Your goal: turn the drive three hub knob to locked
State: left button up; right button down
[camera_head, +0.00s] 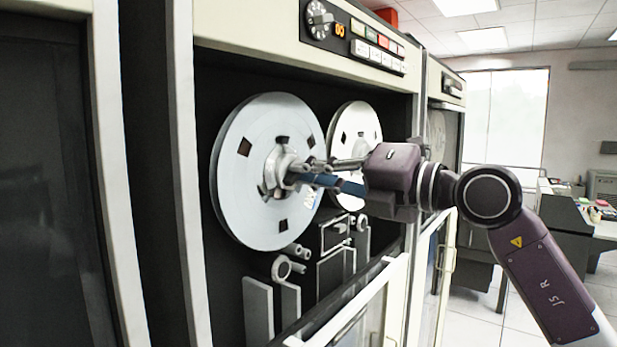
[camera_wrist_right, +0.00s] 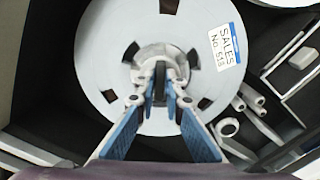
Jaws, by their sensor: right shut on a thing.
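The hub knob (camera_wrist_right: 160,62) sits at the centre of a large silver tape reel (camera_head: 240,170) on the open tape drive's dark front. In the head view, the hub (camera_head: 275,165) is partly covered by my gripper. My right gripper (camera_head: 300,176) reaches in from the right, with its fingertips at the hub. In the right wrist view, the blue-padded fingers (camera_wrist_right: 160,92) are closed on a dark grip bar in the middle of the knob. The reel has a label reading "SALES No. 518" (camera_wrist_right: 226,46). My left gripper is not in view.
A second reel (camera_head: 352,125) hangs to the right, partly behind my arm. Tape guides (camera_head: 290,268) stick out below the reels. A light-framed glass door (camera_head: 385,290) stands below my gripper. A control panel (camera_head: 365,42) with a dial is above.

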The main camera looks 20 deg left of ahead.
jog(key=m+b, duration=0.1)
jog(key=m, duration=0.5)
jog(key=shift+d+f+b, duration=0.1)
jog(key=shift+b, duration=0.25)
jog(key=shift+m, duration=0.4)
jog(key=c, duration=2)
grip_release()
jog(key=shift+w, duration=0.1)
jog(key=v, duration=1.2)
jog(key=shift+f, duration=0.1)
